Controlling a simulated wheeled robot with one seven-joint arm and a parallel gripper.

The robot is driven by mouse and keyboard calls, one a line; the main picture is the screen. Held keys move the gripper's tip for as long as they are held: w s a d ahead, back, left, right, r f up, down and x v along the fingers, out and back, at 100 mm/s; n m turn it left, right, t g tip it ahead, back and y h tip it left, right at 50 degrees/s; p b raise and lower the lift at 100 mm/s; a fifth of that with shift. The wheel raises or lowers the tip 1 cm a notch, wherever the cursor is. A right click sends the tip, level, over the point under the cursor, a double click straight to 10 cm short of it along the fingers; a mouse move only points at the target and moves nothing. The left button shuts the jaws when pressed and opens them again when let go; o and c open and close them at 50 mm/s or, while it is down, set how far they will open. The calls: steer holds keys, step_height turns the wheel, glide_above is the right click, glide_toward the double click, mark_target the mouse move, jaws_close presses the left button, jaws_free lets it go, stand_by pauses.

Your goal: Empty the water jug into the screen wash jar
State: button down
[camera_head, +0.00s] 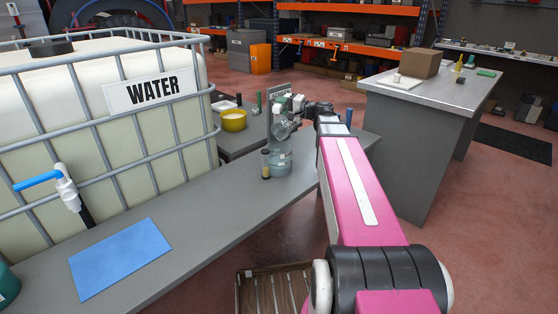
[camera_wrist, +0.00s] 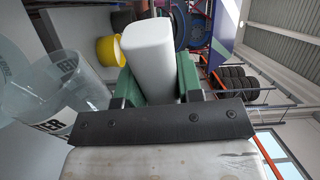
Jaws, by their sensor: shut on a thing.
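The clear water jug (camera_head: 281,127) is in the air at the far end of the bench in the head view. It looks tilted, with its lower part just above the screen wash jar (camera_head: 277,162). My gripper (camera_head: 298,104) is at its upper right. In the wrist view, my green fingers are closed on a thick white handle (camera_wrist: 150,62), and the clear jug wall (camera_wrist: 45,88) with dark lettering shows at left. The jar is see-through and grey-blue, standing on the bench. I cannot tell how much water is in the jug or whether any is flowing.
A dark bottle (camera_head: 265,165) with a yellowish cap stands against the jar's left side. A yellow pot (camera_head: 233,120) stands behind. A blue mat (camera_head: 120,258) lies on the near bench, by the caged WATER tank (camera_head: 105,150). My arm covers the bench's right side.

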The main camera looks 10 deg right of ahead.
mark_target(275, 111)
steer(key=shift+s+a, duration=0.15)
steer(key=shift+s, duration=0.1)
steer(key=shift+s+a+n, duration=0.15)
steer(key=shift+s+n, duration=0.1)
steer(key=shift+n, duration=0.15)
steer(key=shift+s+a, duration=0.15)
steer(key=shift+s, duration=0.05)
stand_by(1.3)
steer(key=shift+s+a+n, duration=0.35)
steer(key=shift+s+n, duration=0.2)
steer(key=shift+n, duration=0.05)
stand_by(1.3)
steer(key=shift+s+a, duration=0.1)
steer(key=shift+s, duration=0.05)
steer(key=shift+s+a+f+n, duration=0.2)
steer(key=shift+s+a+n, duration=0.15)
steer(key=shift+s+n, duration=0.2)
steer(key=shift+s+a+n, duration=0.15)
steer(key=shift+n, duration=0.1)
stand_by(1.2)
